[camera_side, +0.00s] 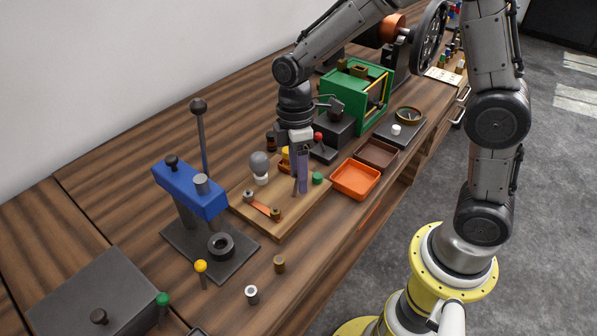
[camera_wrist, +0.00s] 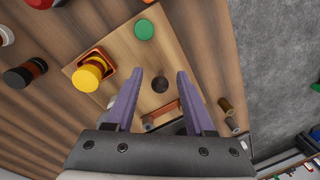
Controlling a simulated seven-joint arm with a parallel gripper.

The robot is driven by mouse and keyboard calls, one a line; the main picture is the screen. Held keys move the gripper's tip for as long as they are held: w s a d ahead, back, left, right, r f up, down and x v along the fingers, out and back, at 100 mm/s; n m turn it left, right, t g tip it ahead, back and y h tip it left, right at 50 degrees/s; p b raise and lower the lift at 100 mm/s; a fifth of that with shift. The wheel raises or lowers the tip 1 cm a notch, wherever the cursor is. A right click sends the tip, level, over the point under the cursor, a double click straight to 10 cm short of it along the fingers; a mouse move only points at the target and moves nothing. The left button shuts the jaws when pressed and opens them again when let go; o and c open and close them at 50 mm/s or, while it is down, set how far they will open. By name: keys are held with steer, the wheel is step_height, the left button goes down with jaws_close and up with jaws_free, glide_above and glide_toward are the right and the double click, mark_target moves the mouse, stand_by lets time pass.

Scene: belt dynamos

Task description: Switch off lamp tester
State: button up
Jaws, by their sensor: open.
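The lamp tester is a wooden board (camera_side: 283,226) on the bench, also in the wrist view (camera_wrist: 190,52). A round grey lamp (camera_side: 260,164) in a white base stands on it and looks unlit. A green knob (camera_side: 317,178) is at the right end. My gripper (camera_side: 302,188) points down over the board. In the wrist view its purple fingers (camera_wrist: 160,73) are open, with a dark round knob (camera_wrist: 160,85) between them, apart from both.
An orange tray (camera_side: 356,180) and a brown tray (camera_side: 378,154) are to the right. A blue press (camera_side: 189,188) stands to the left. Small loose parts lie in front, including a brass cylinder (camera_side: 279,263).

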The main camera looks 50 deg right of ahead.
jaws_close()
steer(key=shift+d, duration=0.1)
steer(key=shift+d+f+y, duration=0.15)
steer(key=shift+d+y, duration=0.2)
steer(key=shift+y, duration=0.45)
jaws_free()
steer(key=v, duration=1.4)
